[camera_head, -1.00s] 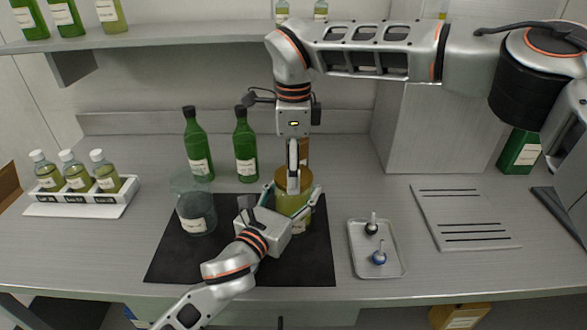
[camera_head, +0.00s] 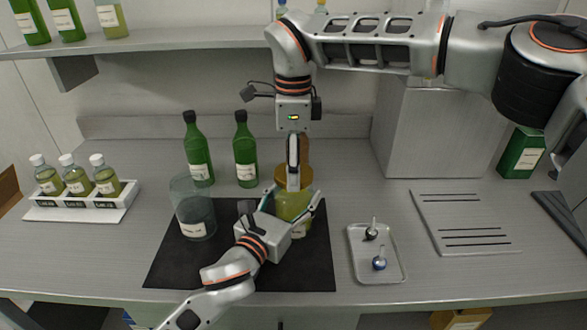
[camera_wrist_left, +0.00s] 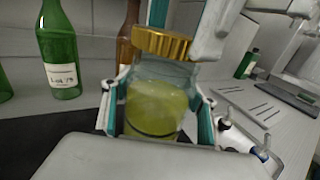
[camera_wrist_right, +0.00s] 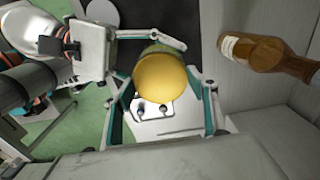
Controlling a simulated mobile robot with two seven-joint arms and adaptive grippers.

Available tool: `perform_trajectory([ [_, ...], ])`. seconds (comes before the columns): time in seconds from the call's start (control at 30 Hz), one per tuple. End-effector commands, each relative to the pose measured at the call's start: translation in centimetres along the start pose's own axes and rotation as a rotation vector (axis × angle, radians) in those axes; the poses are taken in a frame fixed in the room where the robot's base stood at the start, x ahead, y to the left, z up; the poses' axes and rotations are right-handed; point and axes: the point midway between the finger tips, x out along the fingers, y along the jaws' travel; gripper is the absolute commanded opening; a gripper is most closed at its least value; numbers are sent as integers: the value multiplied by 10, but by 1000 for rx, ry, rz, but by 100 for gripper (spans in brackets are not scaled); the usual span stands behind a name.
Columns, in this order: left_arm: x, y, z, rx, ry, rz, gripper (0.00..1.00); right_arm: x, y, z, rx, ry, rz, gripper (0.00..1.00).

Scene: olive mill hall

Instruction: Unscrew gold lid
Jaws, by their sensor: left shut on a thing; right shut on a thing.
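The gold lid (camera_head: 303,173) sits on a glass jar (camera_head: 290,208) with yellow-green contents, upright on the black mat (camera_head: 175,268). In the left wrist view the lid's ridged rim (camera_wrist_left: 162,43) shows above the clear upper part of the jar (camera_wrist_left: 155,105). My left gripper (camera_head: 293,199) is shut on the jar's body, one finger on each side. My right gripper (camera_head: 293,183) points down from above and is shut on the lid. In the right wrist view the lid's round top (camera_wrist_right: 162,78) lies between its fingers. The far contact is partly hidden.
An empty glass jar (camera_head: 195,212) stands left of the held jar. Two green bottles (camera_head: 197,150) and a brown bottle (camera_wrist_right: 262,52) stand behind. A small metal tray (camera_head: 360,262) with two stoppers lies right, beside a slotted plate (camera_head: 460,218). A rack of small bottles (camera_head: 85,203) stands left.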

Motion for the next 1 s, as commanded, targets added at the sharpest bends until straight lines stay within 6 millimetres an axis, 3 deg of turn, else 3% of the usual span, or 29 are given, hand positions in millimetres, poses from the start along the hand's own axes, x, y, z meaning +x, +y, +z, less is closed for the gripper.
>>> perform_trajectory([
  [0.37,0,0,-1,-1,2,0,0,-3,0,0,0,0,-2,32],
  [0.7,0,0,-1,-1,2,0,0,-38,0,0,0,0,-1,32],
  [0.93,0,0,-1,-1,2,0,0,-40,0,0,0,0,0,32],
  [0.97,0,0,-1,-1,2,0,63,-40,0,0,0,0,0,32],
  [1.0,0,0,-1,-1,1,0,73,-40,0,0,0,0,0,32],
])
